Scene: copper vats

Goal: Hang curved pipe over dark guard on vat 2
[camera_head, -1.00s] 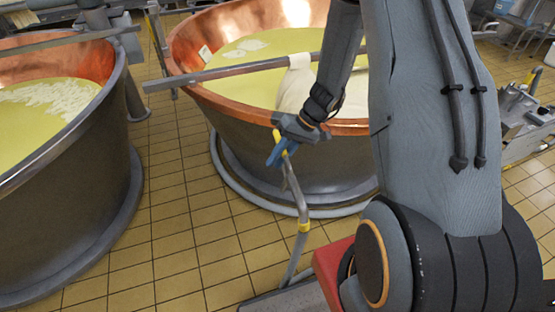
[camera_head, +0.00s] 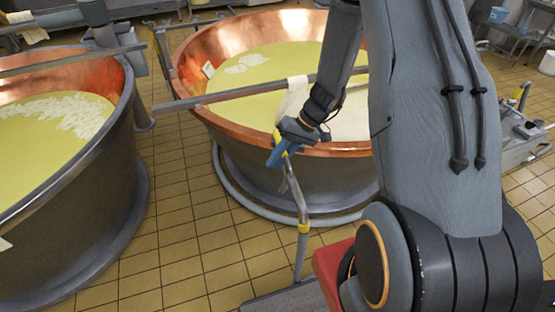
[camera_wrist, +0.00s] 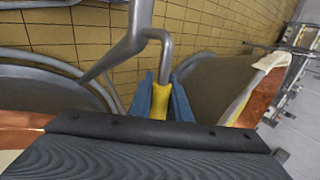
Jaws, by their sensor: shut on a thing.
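My gripper (camera_head: 279,154) is shut on the yellow-banded end of the curved grey pipe (camera_head: 297,196). The pipe hangs down from the blue fingers in front of the right-hand copper vat, with a second yellow band lower down. In the wrist view the gripper (camera_wrist: 164,103) holds the yellow part (camera_wrist: 172,104), and the bent grey pipe (camera_wrist: 140,28) runs away from it. The right-hand copper vat (camera_head: 240,130) holds yellow liquid, and a grey bar (camera_head: 225,94) with white cloth crosses its top. Which vat is number 2, and which part is the dark guard, I cannot tell.
Another copper vat (camera_head: 95,165) stands at the left. Tiled floor (camera_head: 180,200) lies open between the vats. A metal machine (camera_head: 520,130) stands at the far right.

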